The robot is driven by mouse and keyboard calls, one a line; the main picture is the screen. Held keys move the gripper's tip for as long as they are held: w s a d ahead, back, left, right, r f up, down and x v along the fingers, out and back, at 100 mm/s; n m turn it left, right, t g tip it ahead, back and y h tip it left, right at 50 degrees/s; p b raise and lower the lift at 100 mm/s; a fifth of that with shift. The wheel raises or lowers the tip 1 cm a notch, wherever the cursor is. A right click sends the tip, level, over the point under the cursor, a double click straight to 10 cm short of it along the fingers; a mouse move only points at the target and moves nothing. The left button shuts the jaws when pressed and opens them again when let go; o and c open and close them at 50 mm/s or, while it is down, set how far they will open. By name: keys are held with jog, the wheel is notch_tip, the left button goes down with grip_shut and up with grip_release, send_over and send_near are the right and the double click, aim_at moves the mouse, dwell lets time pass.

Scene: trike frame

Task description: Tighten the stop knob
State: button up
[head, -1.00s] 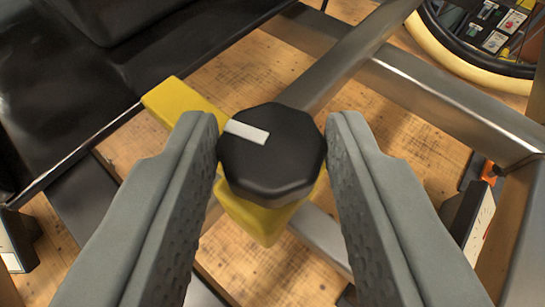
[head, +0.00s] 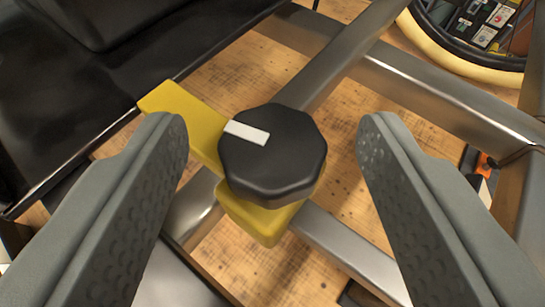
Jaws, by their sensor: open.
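The stop knob (head: 272,158) is a black, many-sided knob with a white mark on its top, near the middle of the head view. The white mark points to the upper left. The knob sits on a yellow bracket (head: 185,112) that lies over a grey metal frame tube. My gripper (head: 274,137) is open, with one grey finger on each side of the knob. Clear gaps show between both fingers and the knob. The knob's underside and stem are hidden.
Grey metal tubes (head: 430,95) cross behind and right of the knob. A black panel (head: 120,90) fills the upper left. A wheel with a cream tyre (head: 445,52) is at the upper right. A wooden surface (head: 250,75) lies below the frame.

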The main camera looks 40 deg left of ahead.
aim_at(274, 201)
notch_tip(274, 201, up, 10)
dwell(0.6)
jog(key=s+d+f+m+t+h, duration=0.3)
jog(key=s+d, duration=0.9)
jog(key=d, duration=0.2)
jog(key=s+d+f+m+t+h, duration=0.3)
jog(key=s+d, duration=0.8)
jog(key=d, duration=0.4)
jog(key=s+d+f+m+h, duration=0.1)
jog(key=s+d+f, duration=0.1)
jog(key=s, duration=0.3)
jog(key=s+d+f+m+t+h, duration=0.1)
jog(key=s+d+f+h, duration=0.1)
jog(key=s+d+f, duration=0.1)
jog(key=shift+s+f, duration=0.65)
jog(key=shift+s, duration=0.45)
